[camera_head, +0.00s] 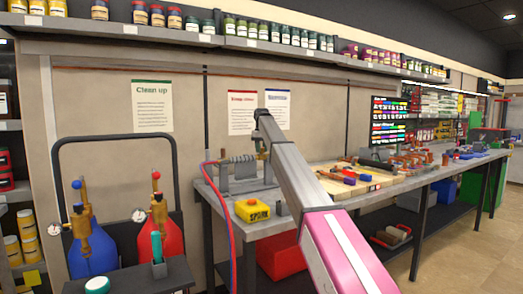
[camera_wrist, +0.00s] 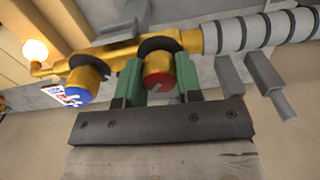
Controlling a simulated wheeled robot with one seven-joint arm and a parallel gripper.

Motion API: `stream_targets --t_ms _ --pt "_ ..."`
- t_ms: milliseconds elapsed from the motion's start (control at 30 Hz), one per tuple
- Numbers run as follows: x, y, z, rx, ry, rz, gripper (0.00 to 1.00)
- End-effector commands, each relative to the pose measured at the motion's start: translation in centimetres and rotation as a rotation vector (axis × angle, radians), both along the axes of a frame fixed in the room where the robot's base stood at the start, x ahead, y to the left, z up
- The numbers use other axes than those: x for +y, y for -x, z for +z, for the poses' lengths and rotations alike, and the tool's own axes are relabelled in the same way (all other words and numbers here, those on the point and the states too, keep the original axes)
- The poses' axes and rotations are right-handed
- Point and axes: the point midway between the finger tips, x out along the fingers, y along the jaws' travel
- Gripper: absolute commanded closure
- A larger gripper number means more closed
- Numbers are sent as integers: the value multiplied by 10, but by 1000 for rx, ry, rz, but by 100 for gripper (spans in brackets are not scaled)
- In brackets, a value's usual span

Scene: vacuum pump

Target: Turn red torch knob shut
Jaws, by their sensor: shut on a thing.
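The red torch knob (camera_wrist: 158,66) sits under the brass torch body (camera_wrist: 120,50) in the wrist view, with a pale mark on its face. My gripper (camera_wrist: 158,76) has one green finger on each side of the knob and is shut on it. A blue knob (camera_wrist: 82,88) is to the left on the same torch, apart from my fingers. A bright glow (camera_wrist: 36,50) shows at the torch's left tip. In the head view the torch (camera_head: 238,159) lies in a stand on the workbench, and my arm hides the knobs and fingers.
A yellow box (camera_head: 252,210) stands on the workbench (camera_head: 300,215) in front of the torch. Blue (camera_head: 95,250) and red (camera_head: 168,240) gas cylinders stand on a cart at left, with hoses running to the bench. Tools lie along the bench to the right.

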Motion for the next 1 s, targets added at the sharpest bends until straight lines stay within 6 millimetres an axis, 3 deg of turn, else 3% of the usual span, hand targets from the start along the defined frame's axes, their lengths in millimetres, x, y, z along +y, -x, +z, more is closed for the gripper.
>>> stream_targets --t_ms 600,1000 --pt "0 0 1 -1 0 -550 91" --pt "0 0 1 -1 0 -734 91"
